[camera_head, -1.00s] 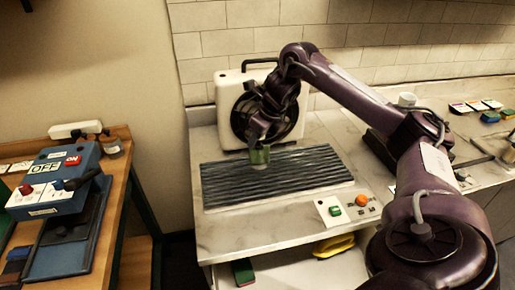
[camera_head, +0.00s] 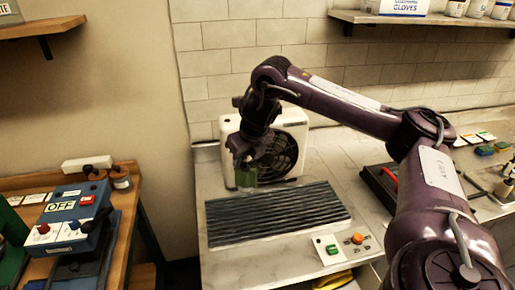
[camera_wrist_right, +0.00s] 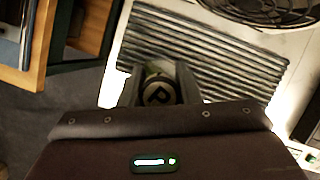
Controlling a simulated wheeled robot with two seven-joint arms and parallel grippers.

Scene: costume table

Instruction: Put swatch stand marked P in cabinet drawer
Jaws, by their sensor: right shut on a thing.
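My right gripper (camera_head: 246,174) is shut on a small green swatch stand (camera_head: 246,180), held over the back left part of the ridged dark mat. In the right wrist view, the stand (camera_wrist_right: 158,90) shows a round face with the letter P between the two fingers of my right gripper (camera_wrist_right: 155,88). The cabinet drawer is barely in view: below the counter's front edge, a yellow item (camera_head: 336,281) shows at the bottom of the head view. The drawer's front is out of frame. My left gripper is not in view.
The ridged mat (camera_head: 280,213) lies on the pale counter, with a white-cased fan (camera_head: 283,157) behind it. A green-and-orange button panel (camera_head: 342,247) sits in front. At left, a wooden bench holds a blue OFF switch box (camera_head: 68,218). A wall shelf (camera_head: 430,18) hangs upper right.

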